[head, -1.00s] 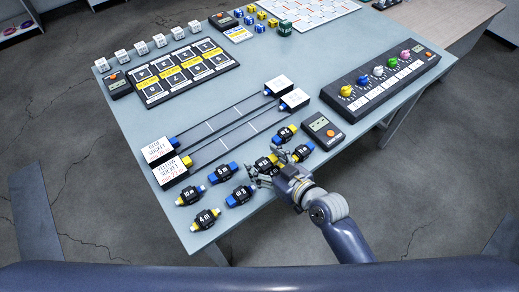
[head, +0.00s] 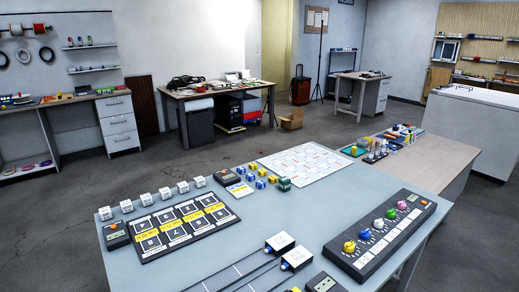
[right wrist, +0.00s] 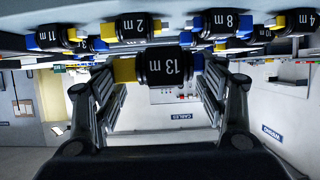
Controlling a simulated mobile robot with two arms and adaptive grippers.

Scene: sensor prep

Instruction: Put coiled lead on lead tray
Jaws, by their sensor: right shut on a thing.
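A black coiled lead marked 13 m (right wrist: 172,68), with a yellow end and a blue end, is in the right wrist view. My right gripper (right wrist: 155,82) is shut on it, one finger on each side. Other coiled leads show behind it, marked 11 m (right wrist: 50,38), 2 m (right wrist: 137,26), 8 m (right wrist: 222,22) and 4 m (right wrist: 298,20). Neither gripper shows in the head view. I cannot make out a labelled lead tray in either view.
The grey table (head: 250,205) bears a numbered black board (head: 172,228), a panel with coloured knobs (head: 385,240), two socket blocks (head: 280,242) and a white grid sheet (head: 303,160). A wooden-topped table (head: 435,160) adjoins at right. Open floor lies beyond, with a small carton (head: 291,118).

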